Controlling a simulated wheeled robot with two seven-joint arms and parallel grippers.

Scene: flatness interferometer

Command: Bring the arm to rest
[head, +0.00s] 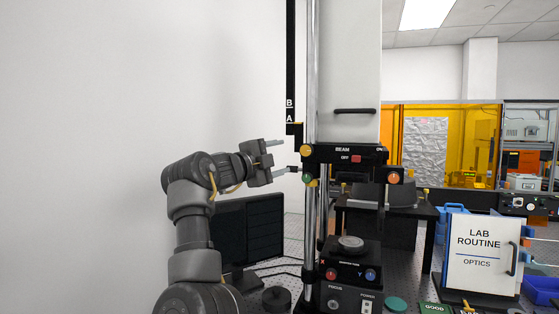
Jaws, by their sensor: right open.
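My right gripper (283,157) is at the middle left of the head view, on a grey arm that rises from the bottom. Its two fingers are spread apart and point right, with nothing seen between them. The lower fingertip appears close to the left side of the interferometer's beam head (345,153); I cannot tell whether they touch. The interferometer (345,90) is a tall instrument with metal posts, coloured knobs and a base unit (347,285) carrying a round dark stage (350,244). My left gripper is out of view.
A dark monitor (250,232) stands behind my arm. The wall area at left looks clear.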

